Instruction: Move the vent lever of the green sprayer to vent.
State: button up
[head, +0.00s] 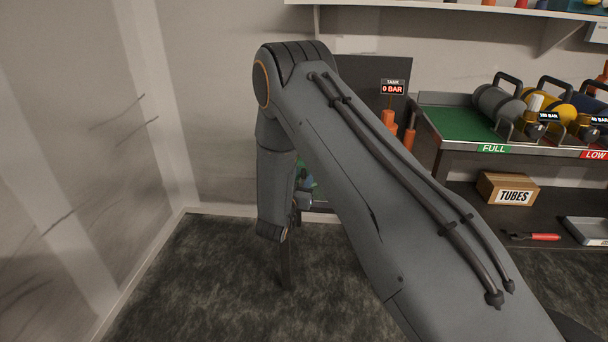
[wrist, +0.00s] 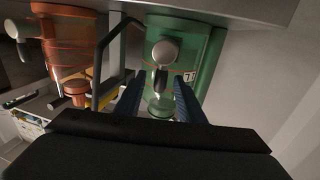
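The green sprayer (wrist: 210,50) fills the upper middle of the wrist view. A grey round knob with a short dark lever (wrist: 161,78) is on its front, the lever pointing down in the picture. My gripper (wrist: 158,88) is open, its two blue-padded fingers apart on either side below the lever. I cannot tell whether either finger touches it. In the head view my arm hides most of the green sprayer; only a small green patch (head: 313,190) shows beside my wrist.
An orange sprayer (wrist: 70,38) stands left of the green one, with a dark bent bar (wrist: 103,55) between. In the head view, a bench (head: 455,147) with several cylinders, a TUBES box (head: 508,190) and red-handled pliers (head: 535,237) are right. A wall closes the left.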

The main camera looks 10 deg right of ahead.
jog(key=shift+w+d, duration=0.35)
jog(key=shift+w, duration=0.25)
grip_shut()
